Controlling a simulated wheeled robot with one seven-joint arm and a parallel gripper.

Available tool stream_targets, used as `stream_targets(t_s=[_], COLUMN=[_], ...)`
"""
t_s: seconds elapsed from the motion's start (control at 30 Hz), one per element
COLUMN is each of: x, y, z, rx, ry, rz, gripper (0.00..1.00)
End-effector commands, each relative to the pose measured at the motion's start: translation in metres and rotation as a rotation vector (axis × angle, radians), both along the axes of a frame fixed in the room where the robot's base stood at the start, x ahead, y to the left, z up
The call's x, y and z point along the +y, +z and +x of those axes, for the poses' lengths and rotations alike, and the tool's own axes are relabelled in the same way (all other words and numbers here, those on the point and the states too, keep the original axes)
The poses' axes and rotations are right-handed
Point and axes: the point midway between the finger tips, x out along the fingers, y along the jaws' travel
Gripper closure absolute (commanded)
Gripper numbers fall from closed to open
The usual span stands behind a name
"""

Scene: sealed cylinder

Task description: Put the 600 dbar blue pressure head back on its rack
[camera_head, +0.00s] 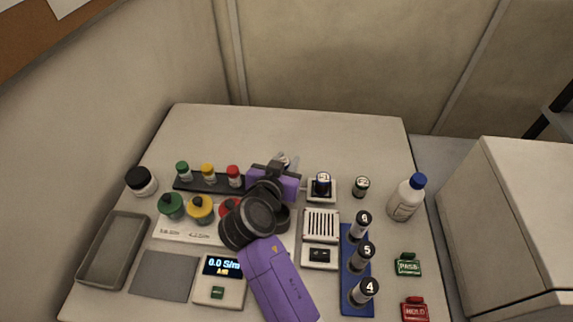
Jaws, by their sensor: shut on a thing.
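A dark rack (183,184) at the left back of the table carries a green-topped (183,171), a yellow-topped (208,173) and a red-topped (234,176) head in a row. My purple gripper (284,160) is just right of the red-topped head, and my wrist covers the rack's right end. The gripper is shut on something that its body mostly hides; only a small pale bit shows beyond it. I cannot make out a blue pressure head in it.
Green and yellow jars (200,209) stand in front of the rack, close to my forearm. A blue rack (347,280) holds cylinders marked 4, 5 and 6. A white bottle (405,200) stands at the right. A grey tray (115,250) lies at the left. The table's back (290,127) is clear.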

Motion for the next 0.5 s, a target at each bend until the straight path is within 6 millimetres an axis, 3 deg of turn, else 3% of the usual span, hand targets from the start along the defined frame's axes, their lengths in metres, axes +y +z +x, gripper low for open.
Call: stream_targets(t_s=[0.17, 0.5], x=[0.000, 0.000], y=[-0.018, -0.021], z=[0.000, 0.001], rx=[-0.001, -0.002], ry=[0.000, 0.001], rz=[0.000, 0.001], gripper=[1.00, 1.00])
